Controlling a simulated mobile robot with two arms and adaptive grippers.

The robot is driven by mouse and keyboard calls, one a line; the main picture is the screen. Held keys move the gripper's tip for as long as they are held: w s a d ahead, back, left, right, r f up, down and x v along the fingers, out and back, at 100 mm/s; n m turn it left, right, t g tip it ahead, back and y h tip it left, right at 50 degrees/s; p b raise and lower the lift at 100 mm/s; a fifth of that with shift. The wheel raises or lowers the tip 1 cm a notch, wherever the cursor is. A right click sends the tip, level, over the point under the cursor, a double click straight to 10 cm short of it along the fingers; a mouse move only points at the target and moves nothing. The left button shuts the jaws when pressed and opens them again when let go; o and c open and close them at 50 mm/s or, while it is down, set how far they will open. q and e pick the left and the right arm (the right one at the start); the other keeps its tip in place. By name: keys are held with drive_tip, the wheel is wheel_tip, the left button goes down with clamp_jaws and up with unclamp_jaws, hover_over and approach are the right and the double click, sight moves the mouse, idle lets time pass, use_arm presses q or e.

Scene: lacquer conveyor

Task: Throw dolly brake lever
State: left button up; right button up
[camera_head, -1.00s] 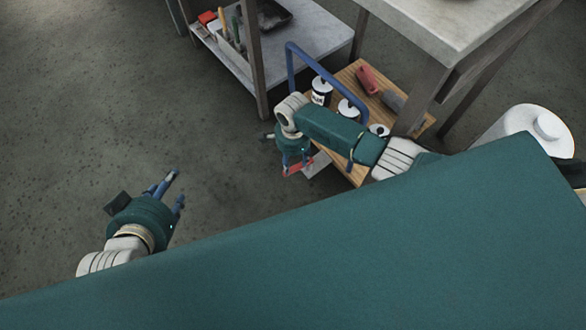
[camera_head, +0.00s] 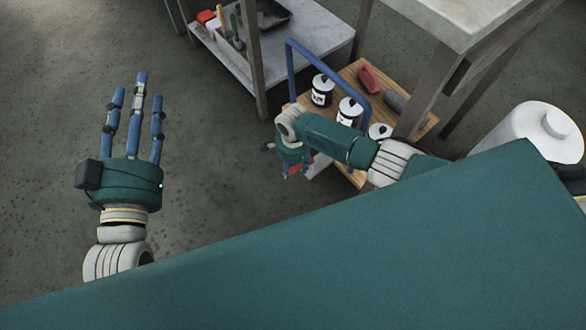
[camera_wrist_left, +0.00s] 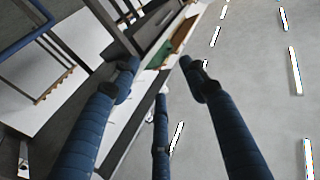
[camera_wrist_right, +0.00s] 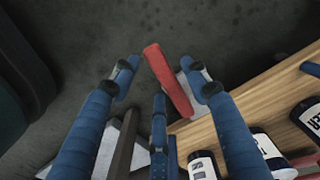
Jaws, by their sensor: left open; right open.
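The red brake lever (camera_wrist_right: 168,80) shows in the right wrist view, just off the dolly's wooden deck (camera_wrist_right: 262,100), over a grey plate. My right gripper (camera_wrist_right: 165,86) is open, with its fingers on both sides of the lever; I cannot tell whether they touch it. In the head view my right gripper (camera_head: 293,172) hangs at the dolly's near left corner and hides most of the lever. The dolly (camera_head: 357,72) has a blue push handle (camera_head: 290,70). My left gripper (camera_head: 138,98) is open and empty over bare floor at the left.
Several labelled cans (camera_head: 322,90) and a red-handled tool (camera_head: 368,78) stand or lie on the dolly. A bench (camera_head: 460,22) rises just right of it. A shelf unit (camera_head: 310,40) stands behind. A white drum (camera_head: 530,130) is at the right. The left floor is clear.

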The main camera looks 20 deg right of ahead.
use_arm(q)
drive_tip(key=shift+r+t, duration=0.3)
drive_tip(key=shift+r, duration=0.3)
use_arm(e)
drive_tip(key=shift+f, duration=0.15)
clamp_jaws()
